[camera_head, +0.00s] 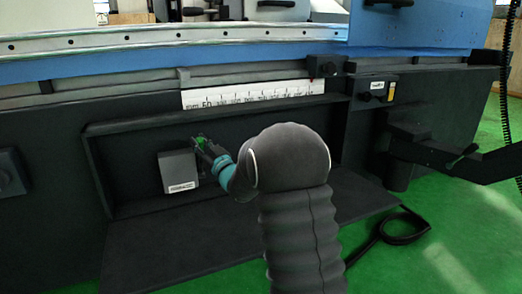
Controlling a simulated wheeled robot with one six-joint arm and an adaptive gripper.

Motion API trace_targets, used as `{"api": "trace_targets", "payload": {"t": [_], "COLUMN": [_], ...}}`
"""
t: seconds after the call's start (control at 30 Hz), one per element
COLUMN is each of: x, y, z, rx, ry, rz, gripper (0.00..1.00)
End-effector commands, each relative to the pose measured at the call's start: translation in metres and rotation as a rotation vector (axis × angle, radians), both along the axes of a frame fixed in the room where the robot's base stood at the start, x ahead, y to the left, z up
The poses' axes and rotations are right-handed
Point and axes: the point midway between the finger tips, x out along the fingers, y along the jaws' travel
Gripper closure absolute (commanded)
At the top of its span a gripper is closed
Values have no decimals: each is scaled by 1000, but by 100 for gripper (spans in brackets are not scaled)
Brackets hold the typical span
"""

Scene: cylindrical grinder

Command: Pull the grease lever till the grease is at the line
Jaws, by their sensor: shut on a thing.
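A small grey box (178,172) with a white label at its bottom sits in the dark recess of the machine's front. My gripper (201,146) is at the upper right corner of this box, with green showing at its fingertips. It is shut on what appears to be the grease lever, which is largely hidden by the fingers. No grease level or line can be made out on the grey box from here.
The recess has a dark shelf (150,250) below and a white ruler strip (250,94) above. A control box (372,91) with a knob and yellow label is to the right. A dark bracket (435,153) juts out at right. A black cable loop (405,228) lies on the green floor.

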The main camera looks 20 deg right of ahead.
Motion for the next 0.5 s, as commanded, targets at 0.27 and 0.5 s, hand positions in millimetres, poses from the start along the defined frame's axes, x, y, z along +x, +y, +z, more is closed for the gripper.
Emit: {"api": "trace_targets", "payload": {"t": [0.27, 0.5], "x": [-12, -16], "y": [0, 0], "z": [-6, -6], "rx": [0, 0], "ry": [-85, -108], "rz": [0, 0], "gripper": [100, 100]}}
